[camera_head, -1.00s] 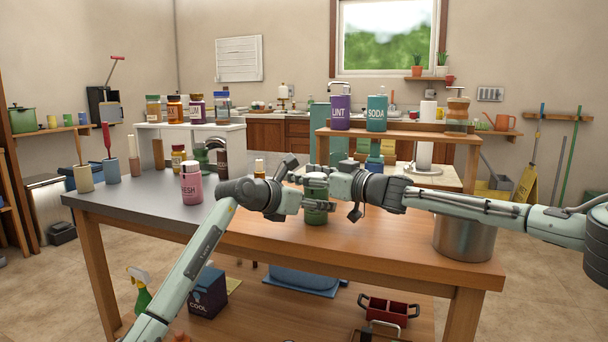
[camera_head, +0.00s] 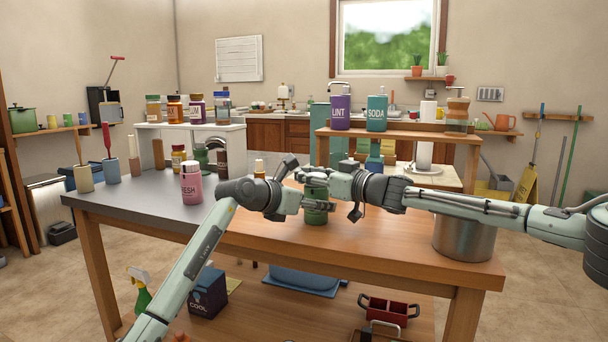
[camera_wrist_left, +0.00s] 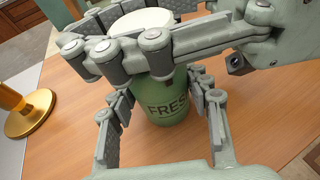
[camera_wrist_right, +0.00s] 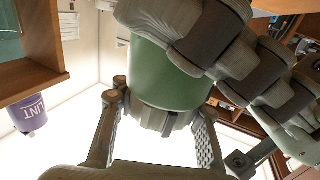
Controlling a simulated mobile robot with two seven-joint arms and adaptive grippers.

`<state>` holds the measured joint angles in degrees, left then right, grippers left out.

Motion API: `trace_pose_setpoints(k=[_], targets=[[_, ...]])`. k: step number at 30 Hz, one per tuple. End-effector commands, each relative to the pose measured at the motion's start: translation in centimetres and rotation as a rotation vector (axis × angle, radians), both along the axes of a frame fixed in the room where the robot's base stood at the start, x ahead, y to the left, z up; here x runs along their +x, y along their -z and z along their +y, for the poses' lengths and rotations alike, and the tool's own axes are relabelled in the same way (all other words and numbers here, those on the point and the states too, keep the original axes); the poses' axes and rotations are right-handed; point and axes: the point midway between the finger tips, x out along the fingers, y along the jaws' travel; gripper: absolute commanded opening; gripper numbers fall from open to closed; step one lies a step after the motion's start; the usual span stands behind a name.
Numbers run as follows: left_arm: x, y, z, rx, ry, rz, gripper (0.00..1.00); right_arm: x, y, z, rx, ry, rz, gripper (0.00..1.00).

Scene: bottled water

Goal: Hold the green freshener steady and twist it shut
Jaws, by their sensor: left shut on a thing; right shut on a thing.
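The green freshener (camera_head: 316,216) is upright at the front middle of the table. It has a green body (camera_wrist_left: 168,108) with dark lettering and a white lid (camera_wrist_left: 142,20). My left gripper (camera_wrist_left: 160,98) is shut on the body. My right gripper (camera_head: 318,183) comes in from the right and is shut around the lid. In the right wrist view, which looks upside down, the right gripper's fingers (camera_wrist_right: 158,122) flank the shaded lid end, with the green body (camera_wrist_right: 165,78) above them. Fingers hide part of the lid and body.
A pink freshener bottle (camera_head: 191,188) stands left of my left arm. A steel pot (camera_head: 463,240) is at the right under my right arm. The table's front middle (camera_head: 370,258) is clear.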

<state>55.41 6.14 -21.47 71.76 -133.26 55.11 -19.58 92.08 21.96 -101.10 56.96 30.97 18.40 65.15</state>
Motion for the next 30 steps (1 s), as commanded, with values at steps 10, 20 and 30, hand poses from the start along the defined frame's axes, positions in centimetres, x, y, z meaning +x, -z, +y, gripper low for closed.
trace_pose_setpoints(k=[10,20,30], targets=[[-0.02,0.02,-0.02,-0.001,0.001,0.001,0.23,0.2,0.38,0.04,0.008,0.114,0.003,0.03],[-0.08,0.0,-0.19,-0.001,0.004,0.001,0.23,0.37,0.19,0.25,0.005,0.277,0.0,0.03],[-0.12,0.0,-0.34,-0.001,0.006,0.001,0.23,0.67,0.04,-0.55,0.003,0.384,0.0,0.03]])
